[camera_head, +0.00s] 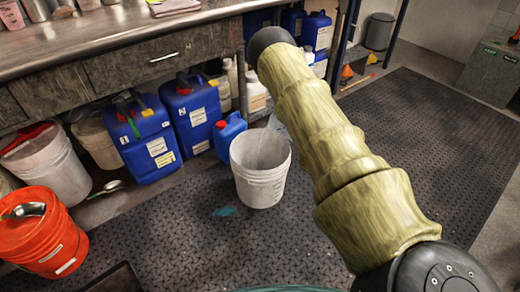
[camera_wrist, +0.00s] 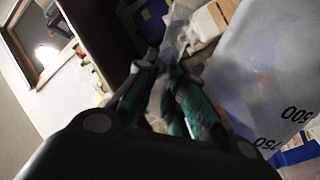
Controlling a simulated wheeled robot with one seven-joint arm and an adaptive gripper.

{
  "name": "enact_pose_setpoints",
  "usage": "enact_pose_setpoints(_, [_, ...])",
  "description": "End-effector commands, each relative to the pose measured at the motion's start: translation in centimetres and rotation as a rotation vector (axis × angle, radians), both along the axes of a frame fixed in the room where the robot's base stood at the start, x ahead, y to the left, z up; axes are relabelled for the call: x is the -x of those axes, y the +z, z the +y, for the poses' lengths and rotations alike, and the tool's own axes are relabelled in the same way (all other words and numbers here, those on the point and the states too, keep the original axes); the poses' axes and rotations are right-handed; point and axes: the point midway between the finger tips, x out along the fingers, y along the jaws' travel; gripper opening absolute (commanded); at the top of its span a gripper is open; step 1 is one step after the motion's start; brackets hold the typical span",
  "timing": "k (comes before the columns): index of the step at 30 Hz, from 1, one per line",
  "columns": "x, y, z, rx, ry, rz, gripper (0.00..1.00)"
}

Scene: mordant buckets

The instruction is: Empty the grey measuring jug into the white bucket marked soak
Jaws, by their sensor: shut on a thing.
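A white bucket (camera_head: 258,180) stands open on the dark floor mat, left of my arm; its label is too small to read. In the wrist view a translucent grey measuring jug (camera_wrist: 268,75) with the marks 500 and 750 fills the right side and looks tilted in the picture. My gripper (camera_wrist: 168,72), with green fingers, is shut on the jug, seemingly at its handle; the grip point is blurred. In the head view my arm's sleeve hides my gripper. A pale piece (camera_head: 278,125) behind the bucket's rim may be part of the jug. The jug's contents cannot be seen.
An orange bucket (camera_head: 45,240) and a second white bucket (camera_head: 50,172) stand at the left. Blue canisters (camera_head: 145,140) line the space under the workbench (camera_head: 120,35). The mat (camera_head: 430,130) right of my arm is clear.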

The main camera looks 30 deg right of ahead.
Motion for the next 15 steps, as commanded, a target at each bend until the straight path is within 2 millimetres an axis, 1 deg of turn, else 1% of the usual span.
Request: enact_pose_setpoints(15, [-0.17, 0.26, 0.25, 0.024, 0.0, 0.006, 0.0])
